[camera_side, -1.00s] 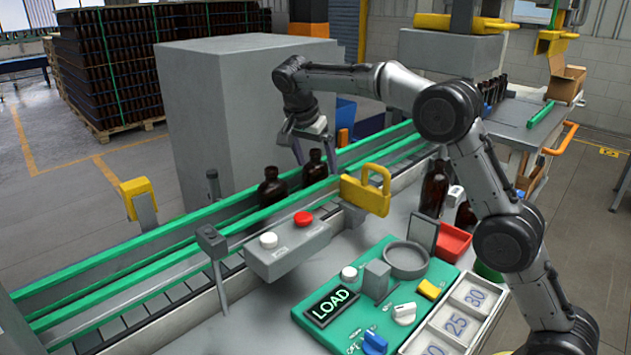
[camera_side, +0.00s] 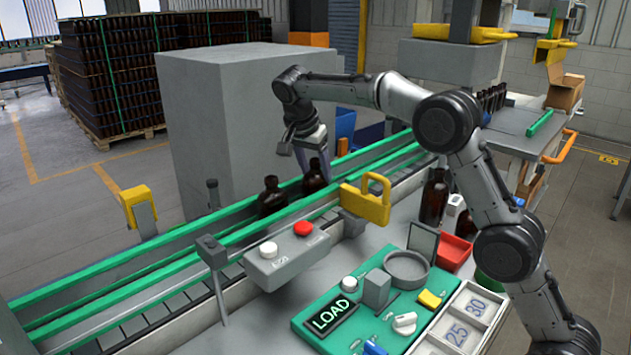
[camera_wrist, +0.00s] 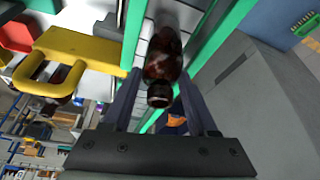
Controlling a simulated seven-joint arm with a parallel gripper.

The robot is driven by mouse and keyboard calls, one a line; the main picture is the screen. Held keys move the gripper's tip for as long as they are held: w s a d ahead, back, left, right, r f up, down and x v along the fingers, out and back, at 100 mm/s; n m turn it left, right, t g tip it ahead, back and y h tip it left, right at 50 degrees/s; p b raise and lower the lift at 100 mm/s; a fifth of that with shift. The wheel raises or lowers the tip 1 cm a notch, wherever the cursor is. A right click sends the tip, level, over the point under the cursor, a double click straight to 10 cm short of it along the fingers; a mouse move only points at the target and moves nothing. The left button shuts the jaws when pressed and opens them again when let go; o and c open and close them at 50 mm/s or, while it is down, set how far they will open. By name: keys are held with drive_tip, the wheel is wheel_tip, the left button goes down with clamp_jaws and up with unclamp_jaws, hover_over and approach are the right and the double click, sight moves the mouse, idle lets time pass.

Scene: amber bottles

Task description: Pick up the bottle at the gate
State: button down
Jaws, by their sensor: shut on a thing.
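A dark amber bottle (camera_side: 314,179) stands on the conveyor between green rails, just left of the yellow gate (camera_side: 366,203). My gripper (camera_side: 317,162) is over it from above, with its fingers at the bottle's neck and shoulder. In the wrist view the bottle (camera_wrist: 163,58) lies between the two fingers (camera_wrist: 160,98), its mouth toward the palm. The gripper is shut on this bottle; the exact contact is hard to see. The yellow gate (camera_wrist: 80,52) also shows at the left of the wrist view. A second amber bottle (camera_side: 271,197) stands upright to the left on the conveyor.
Green rails (camera_side: 130,270) run along both sides of the conveyor. A grey button box (camera_side: 287,260) with red and white buttons stands in front. A large grey cabinet (camera_side: 230,115) is close behind. A green panel (camera_side: 372,305) and another bottle (camera_side: 433,197) are at the right.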

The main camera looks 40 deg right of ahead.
drive_tip(key=shift+r, duration=0.15)
wheel_tip(320, 180, up, 9)
drive_tip(key=shift+f, duration=0.15)
drive_tip(key=shift+r, duration=0.45)
drive_tip(key=shift+r, duration=0.1)
